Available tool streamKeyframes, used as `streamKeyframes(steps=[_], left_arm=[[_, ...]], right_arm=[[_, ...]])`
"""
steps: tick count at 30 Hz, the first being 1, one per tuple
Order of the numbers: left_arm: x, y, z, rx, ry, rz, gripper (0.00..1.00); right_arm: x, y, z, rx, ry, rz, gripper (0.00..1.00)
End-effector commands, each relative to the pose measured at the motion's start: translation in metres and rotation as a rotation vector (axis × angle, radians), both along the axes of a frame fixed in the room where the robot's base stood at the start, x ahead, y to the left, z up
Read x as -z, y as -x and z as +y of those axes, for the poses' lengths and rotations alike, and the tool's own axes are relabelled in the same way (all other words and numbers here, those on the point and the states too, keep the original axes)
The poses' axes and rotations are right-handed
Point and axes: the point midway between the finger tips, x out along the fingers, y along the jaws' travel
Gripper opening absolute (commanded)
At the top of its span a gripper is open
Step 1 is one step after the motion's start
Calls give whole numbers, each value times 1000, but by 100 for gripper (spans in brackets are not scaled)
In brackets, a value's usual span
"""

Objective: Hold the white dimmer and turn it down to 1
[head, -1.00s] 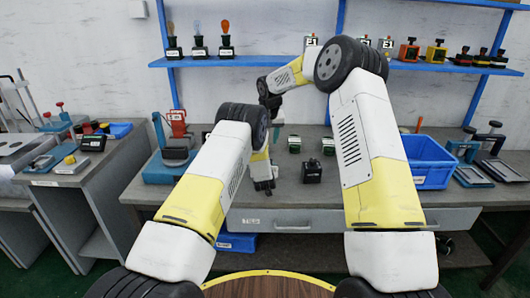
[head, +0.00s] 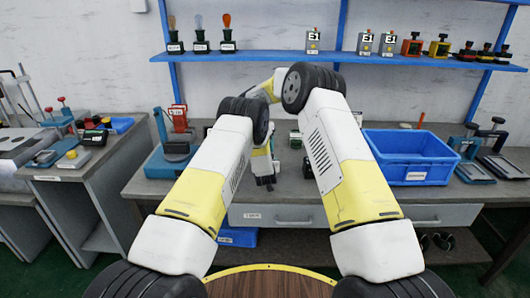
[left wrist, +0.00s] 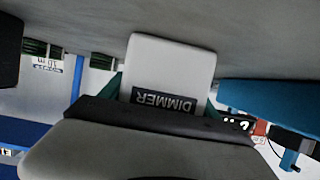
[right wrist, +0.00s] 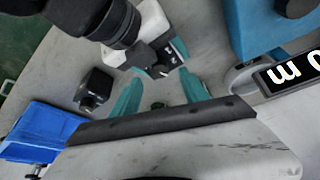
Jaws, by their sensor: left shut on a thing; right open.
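The white dimmer (left wrist: 171,62) fills the middle of the left wrist view, its dark DIMMER label upside down in that picture. My left gripper (head: 266,182) is shut on it, with teal fingers on either side. In the head view the gripper is low over the bench, and I cannot make out the dimmer there. My right gripper (right wrist: 160,95) is open in the right wrist view, its teal fingers apart and directed towards the left gripper's end. I cannot tell whether they touch anything. My arms hide the right gripper in the head view.
A blue bin (head: 415,176) stands on the bench at right, and clamp-like devices (head: 490,150) stand beyond it. A blue device (head: 172,160) is at the bench's left. A black block (right wrist: 95,90) shows in the right wrist view. The shelf (head: 260,56) above holds bulbs and small boxes.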

Motion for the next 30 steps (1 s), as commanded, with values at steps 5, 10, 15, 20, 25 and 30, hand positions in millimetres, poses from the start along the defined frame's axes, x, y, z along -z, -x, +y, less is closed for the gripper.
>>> streamKeyframes(steps=[5,10,15,20,25,30], left_arm=[[0,0,0,0,0,-1,32],[0,0,0,0,0,-1,32],[0,0,0,0,0,-1,32],[0,0,0,0,0,-1,32],[0,0,0,0,0,-1,32],[0,0,0,0,0,-1,32]], right_arm=[[26,-10,-5,1,-1,1,52],[37,-14,-6,0,0,0,52],[38,-15,-6,-1,0,-1,52],[38,-15,-6,-1,0,-1,47],[38,-15,-6,-1,0,-1,13],[38,-15,-6,-1,0,-1,0]])
